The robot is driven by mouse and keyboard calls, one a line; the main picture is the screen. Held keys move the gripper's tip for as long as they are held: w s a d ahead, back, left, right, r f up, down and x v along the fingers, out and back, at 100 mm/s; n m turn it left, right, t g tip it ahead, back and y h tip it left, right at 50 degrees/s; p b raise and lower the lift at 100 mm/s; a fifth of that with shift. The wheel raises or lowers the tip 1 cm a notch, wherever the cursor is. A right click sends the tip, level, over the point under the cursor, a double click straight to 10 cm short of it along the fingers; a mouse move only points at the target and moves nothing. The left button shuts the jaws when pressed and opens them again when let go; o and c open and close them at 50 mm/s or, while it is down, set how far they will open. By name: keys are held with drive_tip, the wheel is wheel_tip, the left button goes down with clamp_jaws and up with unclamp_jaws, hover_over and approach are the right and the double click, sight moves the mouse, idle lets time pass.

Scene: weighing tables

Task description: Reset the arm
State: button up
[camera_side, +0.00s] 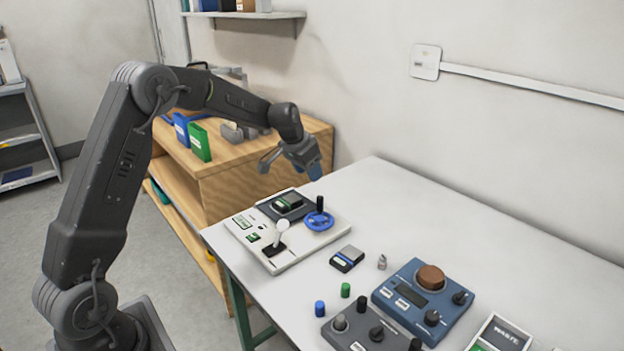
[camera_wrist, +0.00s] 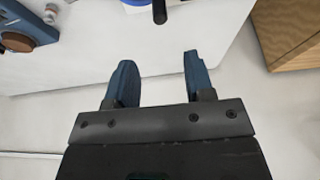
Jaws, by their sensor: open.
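My gripper (camera_side: 314,170) is raised above the back of the white table, near the corner by the wooden cabinet. In the wrist view my gripper (camera_wrist: 160,80) has its two blue fingers spread apart with nothing between them. Below it in the side view stands a white control panel (camera_side: 262,256) with a blue handwheel (camera_side: 319,221), a white-knobbed lever and a dark block with a green stripe. The gripper is apart from the panel.
A blue device with a brown knob (camera_side: 431,277) and a grey knob box (camera_side: 352,338) stand on the white table (camera_side: 480,220). A small dark block (camera_side: 347,259) and several small cylinders lie between. A wooden cabinet (camera_side: 250,186) holds blue and green boxes. A wall shelf (camera_side: 250,15) hangs above.

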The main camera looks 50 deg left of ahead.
drive_tip(key=shift+s+r, duration=0.1)
drive_tip(key=shift+r, duration=0.05)
drive_tip(key=s+d+r, duration=1.2)
drive_tip(key=s, duration=0.3)
drive_tip(key=s+d, duration=0.3)
drive_tip(key=s, duration=0.6)
drive_tip(key=s+d+f+t, duration=0.1)
drive_tip(key=s+d, duration=0.2)
drive_tip(key=s, duration=0.7)
drive_tip(key=shift+f, duration=0.3)
